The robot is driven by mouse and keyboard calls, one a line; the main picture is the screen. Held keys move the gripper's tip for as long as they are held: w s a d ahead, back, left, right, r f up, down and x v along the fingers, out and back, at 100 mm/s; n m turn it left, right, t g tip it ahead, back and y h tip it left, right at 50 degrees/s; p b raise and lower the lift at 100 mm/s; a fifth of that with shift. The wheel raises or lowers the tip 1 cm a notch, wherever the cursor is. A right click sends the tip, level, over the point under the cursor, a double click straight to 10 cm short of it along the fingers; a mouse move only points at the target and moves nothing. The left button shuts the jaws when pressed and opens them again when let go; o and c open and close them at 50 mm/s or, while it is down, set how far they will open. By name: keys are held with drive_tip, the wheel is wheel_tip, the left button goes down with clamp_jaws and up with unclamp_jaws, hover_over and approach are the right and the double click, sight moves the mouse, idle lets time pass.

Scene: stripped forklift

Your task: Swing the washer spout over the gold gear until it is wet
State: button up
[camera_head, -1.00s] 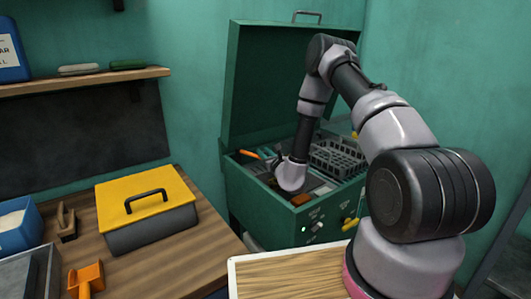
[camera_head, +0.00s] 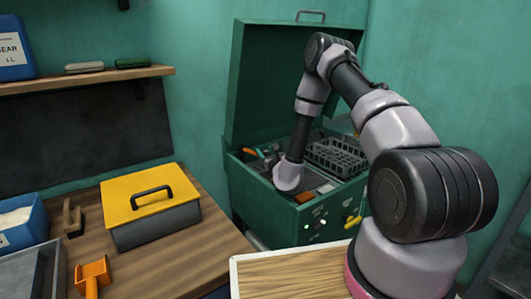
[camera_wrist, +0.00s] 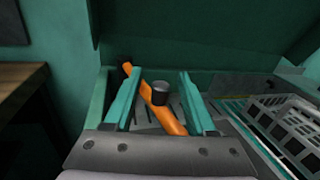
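The green parts washer (camera_head: 262,205) stands at the back with its lid up, and my gripper (camera_wrist: 160,76) is down in its basin. In the wrist view the orange washer spout (camera_wrist: 170,119) runs slantwise between my two teal fingers. The fingers are apart, with gaps beside the spout; I cannot tell whether the left one touches it. A dark grey cylinder (camera_wrist: 160,93) stands by the spout, between the fingers. In the head view a bit of the spout (camera_head: 249,151) shows left of my wrist. I cannot make out the gold gear in either view.
A grey basket (camera_head: 338,158) sits in the washer's right side, also in the wrist view (camera_wrist: 286,126). The raised lid (camera_head: 270,85) stands behind my arm. A yellow-topped box (camera_head: 150,205) is on the wooden bench.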

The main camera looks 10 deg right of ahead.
drive_tip(key=shift+s, duration=0.15)
drive_tip(key=s+d, duration=0.2)
drive_tip(key=s, duration=0.8)
drive_tip(key=shift+s, duration=0.2)
